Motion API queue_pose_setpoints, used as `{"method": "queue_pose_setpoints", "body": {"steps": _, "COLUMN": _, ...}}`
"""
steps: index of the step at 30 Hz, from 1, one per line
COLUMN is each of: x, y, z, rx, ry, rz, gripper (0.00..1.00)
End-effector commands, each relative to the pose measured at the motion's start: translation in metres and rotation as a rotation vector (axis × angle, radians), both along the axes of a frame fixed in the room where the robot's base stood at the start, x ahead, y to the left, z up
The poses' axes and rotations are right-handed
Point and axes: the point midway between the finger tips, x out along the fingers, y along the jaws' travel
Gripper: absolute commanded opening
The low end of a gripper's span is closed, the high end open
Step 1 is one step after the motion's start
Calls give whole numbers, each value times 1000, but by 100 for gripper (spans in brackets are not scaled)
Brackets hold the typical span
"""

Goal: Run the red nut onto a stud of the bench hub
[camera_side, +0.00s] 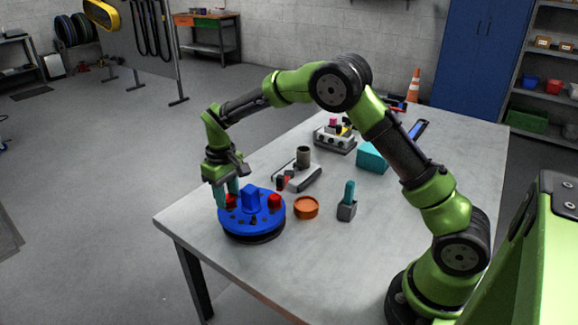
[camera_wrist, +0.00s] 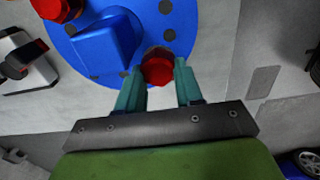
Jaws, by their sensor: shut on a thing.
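The blue bench hub (camera_side: 248,222) is a round disc on a dark base near the left front of the table, with a raised blue block in its middle. In the wrist view the hub (camera_wrist: 85,42) shows dark holes around its face. My gripper (camera_side: 226,196) is at the hub's left side, its teal fingers pointing down. In the wrist view my gripper (camera_wrist: 158,82) is shut on a red nut (camera_wrist: 157,67) at the hub's rim. Whether a stud is inside this nut is hidden. Another red nut (camera_side: 274,201) sits on the hub's right side; it also shows at the wrist view's top left (camera_wrist: 58,8).
An orange dish (camera_side: 306,207) and a grey holder with a teal handle (camera_side: 348,205) stand right of the hub. A grey fixture with a dark cylinder (camera_side: 303,172) is behind. A teal box (camera_side: 372,157) lies farther back. The table's front left is clear.

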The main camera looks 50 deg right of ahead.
Motion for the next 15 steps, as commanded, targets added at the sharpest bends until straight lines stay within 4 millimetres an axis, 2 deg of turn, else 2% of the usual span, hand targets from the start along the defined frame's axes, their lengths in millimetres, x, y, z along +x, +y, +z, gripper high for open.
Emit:
{"method": "queue_pose_setpoints", "body": {"steps": 12, "x": 0, "y": 0, "z": -4, "rx": 0, "ry": 0, "rz": 0, "gripper": 0}}
{"method": "queue_pose_setpoints", "body": {"steps": 13, "x": 0, "y": 0, "z": -4, "rx": 0, "ry": -1, "rz": 0, "gripper": 40}}
{"method": "queue_pose_setpoints", "body": {"steps": 15, "x": 0, "y": 0, "z": -4, "rx": 0, "ry": -1, "rz": 0, "gripper": 51}}
